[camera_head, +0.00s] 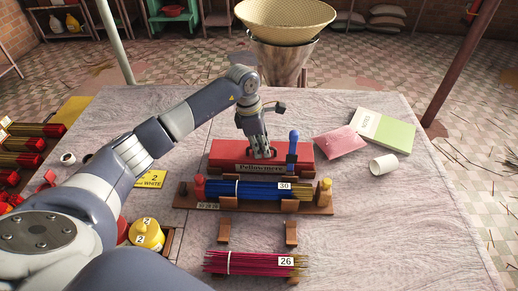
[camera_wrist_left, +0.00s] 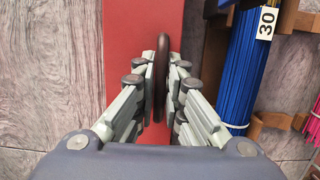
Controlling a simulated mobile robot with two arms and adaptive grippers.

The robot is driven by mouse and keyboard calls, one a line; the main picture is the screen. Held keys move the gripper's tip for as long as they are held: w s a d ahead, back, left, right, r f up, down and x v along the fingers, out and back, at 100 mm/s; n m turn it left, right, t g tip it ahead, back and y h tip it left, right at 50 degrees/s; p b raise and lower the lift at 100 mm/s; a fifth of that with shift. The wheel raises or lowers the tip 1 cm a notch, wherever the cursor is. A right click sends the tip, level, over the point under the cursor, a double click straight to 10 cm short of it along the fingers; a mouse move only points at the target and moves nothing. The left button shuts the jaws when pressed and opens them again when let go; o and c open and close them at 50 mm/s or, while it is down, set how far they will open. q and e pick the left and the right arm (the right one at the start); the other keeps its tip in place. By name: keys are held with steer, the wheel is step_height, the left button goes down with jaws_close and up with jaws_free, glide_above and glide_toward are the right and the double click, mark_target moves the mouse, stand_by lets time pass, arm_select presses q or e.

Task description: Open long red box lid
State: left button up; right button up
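The long red box (camera_head: 225,163) lies across the middle of the table, with a label on its front side. Its lid looks in place, and its red top also shows in the left wrist view (camera_wrist_left: 130,30). A dark curved handle (camera_wrist_left: 161,65) stands up from the top. My left gripper (camera_head: 262,153) reaches down onto the box from above. In the left wrist view its fingers (camera_wrist_left: 161,90) lie on both sides of the handle and look closed on it. My right gripper is not in view.
A wooden rack (camera_head: 320,208) with blue sticks tagged 30 stands just in front of the box, with a blue-topped post (camera_head: 292,148) close by. Pink sticks (camera_head: 250,262) lie nearer. A pink packet (camera_head: 340,142), a green-white notebook (camera_head: 385,130) and a white cup (camera_head: 383,165) lie right.

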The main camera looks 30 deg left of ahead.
arm_select(q)
steer(key=shift+w+r, duration=0.1)
steer(key=shift+r, duration=0.05)
stand_by(0.4)
steer(key=shift+w+a+r, duration=0.2)
steer(key=shift+w+r, duration=0.15)
steer(key=shift+r, duration=0.2)
steer(key=shift+w+r, duration=0.1)
